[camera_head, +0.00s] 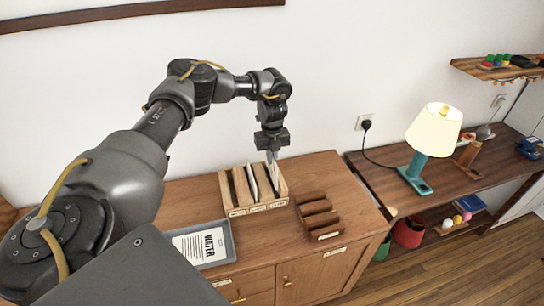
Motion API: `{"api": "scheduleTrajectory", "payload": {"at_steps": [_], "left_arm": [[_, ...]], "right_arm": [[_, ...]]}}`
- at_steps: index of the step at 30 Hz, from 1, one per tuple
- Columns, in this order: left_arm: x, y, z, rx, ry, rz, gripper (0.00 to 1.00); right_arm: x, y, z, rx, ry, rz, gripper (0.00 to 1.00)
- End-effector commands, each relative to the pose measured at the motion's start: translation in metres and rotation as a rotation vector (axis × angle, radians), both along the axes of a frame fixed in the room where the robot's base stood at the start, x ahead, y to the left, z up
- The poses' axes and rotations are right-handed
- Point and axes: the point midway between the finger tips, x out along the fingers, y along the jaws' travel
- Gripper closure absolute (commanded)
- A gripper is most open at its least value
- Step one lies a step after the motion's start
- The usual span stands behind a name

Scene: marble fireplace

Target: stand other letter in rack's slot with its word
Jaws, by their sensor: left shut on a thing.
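A light wooden rack (236,190) with upright dividers stands on the cabinet top, small labels along its front edge too small to read. A white letter (252,183) stands in one of its middle slots. My left gripper (272,151) points down above the rack's right part, shut on a thin pale letter (272,168). That letter is upright, its lower end at the rack's right slot; I cannot tell whether it touches the bottom. A grey tray (229,246) at the cabinet's front left holds a sheet (203,246) with a printed word like "WATER". My right gripper is not in view.
A dark brown stepped holder (318,214) with a label stands right of the rack. The wooden cabinet top (335,172) is clear behind it. A desk (480,165) with a teal lamp (433,131) stands further right. The wall is close behind the rack.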

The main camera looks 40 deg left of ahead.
Motion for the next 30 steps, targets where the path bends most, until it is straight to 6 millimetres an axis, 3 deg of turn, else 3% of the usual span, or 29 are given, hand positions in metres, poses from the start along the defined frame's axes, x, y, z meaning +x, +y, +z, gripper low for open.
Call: {"api": "scheduleTrajectory", "payload": {"at_steps": [30], "left_arm": [[0.0, 0.0, -0.017, 0.0, 0.0, 0.0, 1.0]], "right_arm": [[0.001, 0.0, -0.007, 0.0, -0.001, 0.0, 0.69]]}}
